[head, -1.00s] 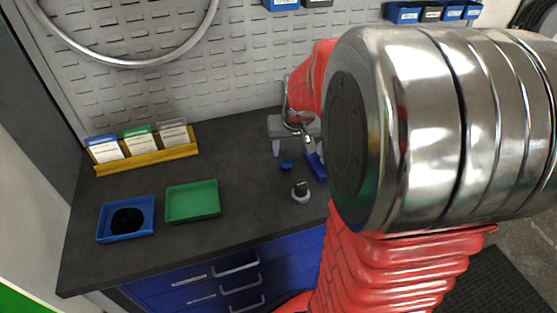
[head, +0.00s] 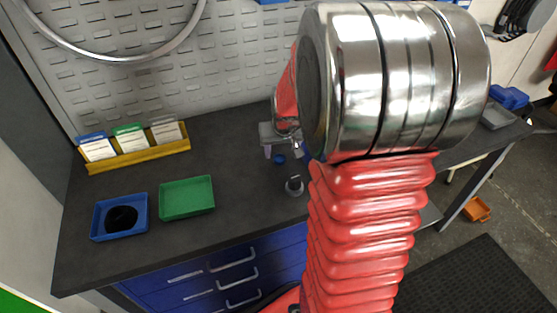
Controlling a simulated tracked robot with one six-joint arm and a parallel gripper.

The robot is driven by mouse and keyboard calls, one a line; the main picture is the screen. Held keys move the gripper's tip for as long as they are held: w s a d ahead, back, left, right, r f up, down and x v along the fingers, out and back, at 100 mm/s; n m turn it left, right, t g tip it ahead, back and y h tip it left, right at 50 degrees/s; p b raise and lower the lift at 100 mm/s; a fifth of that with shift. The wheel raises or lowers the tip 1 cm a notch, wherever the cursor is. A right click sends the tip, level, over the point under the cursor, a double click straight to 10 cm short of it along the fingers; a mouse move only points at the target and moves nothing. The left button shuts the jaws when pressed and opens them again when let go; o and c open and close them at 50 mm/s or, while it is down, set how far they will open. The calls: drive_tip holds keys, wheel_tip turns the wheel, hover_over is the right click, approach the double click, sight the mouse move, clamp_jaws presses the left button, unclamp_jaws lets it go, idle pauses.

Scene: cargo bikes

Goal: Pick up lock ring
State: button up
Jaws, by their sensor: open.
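My gripper (head: 282,152) is open above the dark workbench, its fingers pointing down. A small round blue part (head: 280,159) lies on the bench just below and between the fingers in this view. A small grey ring-like part with a dark top (head: 295,186) stands on the bench in front of it. Either could be the lock ring; I cannot tell which from this view. My own arm's silver joint hides the bench to the right of the gripper. I see nothing held.
A green tray (head: 187,197) and a blue tray (head: 97,221) with a black round thing stand at left. A yellow card holder (head: 137,158) is behind them, below the grey perforated wall (head: 150,95). The bench is clear between green tray and gripper.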

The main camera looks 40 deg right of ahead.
sight(280, 158)
drive_tip(key=shift+x, duration=2.1)
drive_tip(key=shift+a, duration=0.1)
drive_tip(key=shift+c, duration=0.4)
drive_tip(key=c, duration=1)
